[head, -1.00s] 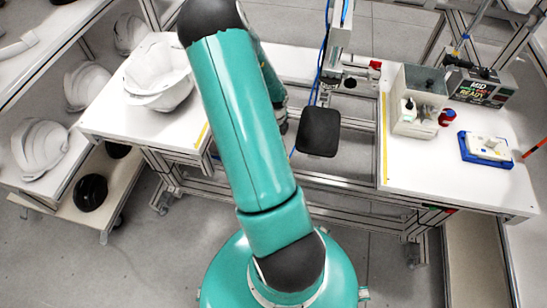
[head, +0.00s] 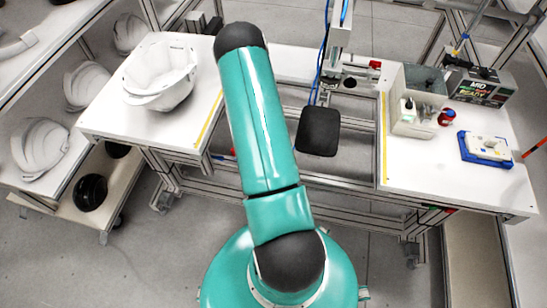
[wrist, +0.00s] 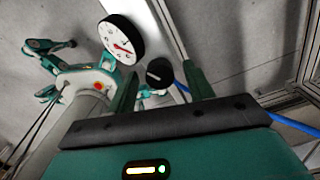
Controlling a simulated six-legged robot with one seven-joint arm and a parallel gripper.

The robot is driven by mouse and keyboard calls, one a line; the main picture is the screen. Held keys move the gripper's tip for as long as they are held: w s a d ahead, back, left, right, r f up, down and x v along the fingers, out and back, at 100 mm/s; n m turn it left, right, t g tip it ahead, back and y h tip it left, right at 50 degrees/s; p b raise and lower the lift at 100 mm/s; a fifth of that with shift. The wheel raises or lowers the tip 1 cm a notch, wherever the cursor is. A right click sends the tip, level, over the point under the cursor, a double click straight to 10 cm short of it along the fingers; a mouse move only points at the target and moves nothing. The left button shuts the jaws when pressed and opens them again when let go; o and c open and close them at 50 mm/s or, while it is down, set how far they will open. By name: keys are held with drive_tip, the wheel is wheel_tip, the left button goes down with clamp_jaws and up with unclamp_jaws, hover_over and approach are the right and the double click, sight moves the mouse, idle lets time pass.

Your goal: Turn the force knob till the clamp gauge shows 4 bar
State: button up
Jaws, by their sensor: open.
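The clamp gauge (wrist: 121,40) shows in the wrist view as a round white dial with a black rim and a red needle. Its numbers are too small to read. The black force knob (wrist: 159,72) with a pale mark sits just right of and below the gauge. My gripper (wrist: 160,70) is open, with one teal finger on each side of the knob in the picture. I cannot tell whether the fingers touch it or how far off it is. In the head view my gripper, the gauge and the knob cannot be made out.
A blue hose (wrist: 293,124) runs at the right of the wrist view. In the head view a metal frame with a black pad (head: 318,131) stands between the benches. A white helmet shell (head: 160,75) lies on the left bench. A grey box (head: 418,100) and blue tray (head: 485,149) are on the right.

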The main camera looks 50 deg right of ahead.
drive_tip(key=shift+c, duration=0.2)
drive_tip(key=c, duration=0.9)
drive_tip(key=shift+n, duration=0.3)
drive_tip(key=n, duration=0.5)
drive_tip(key=shift+n, duration=0.4)
drive_tip(key=n, duration=0.5)
drive_tip(key=shift+n, duration=0.3)
drive_tip(key=o, duration=0.9)
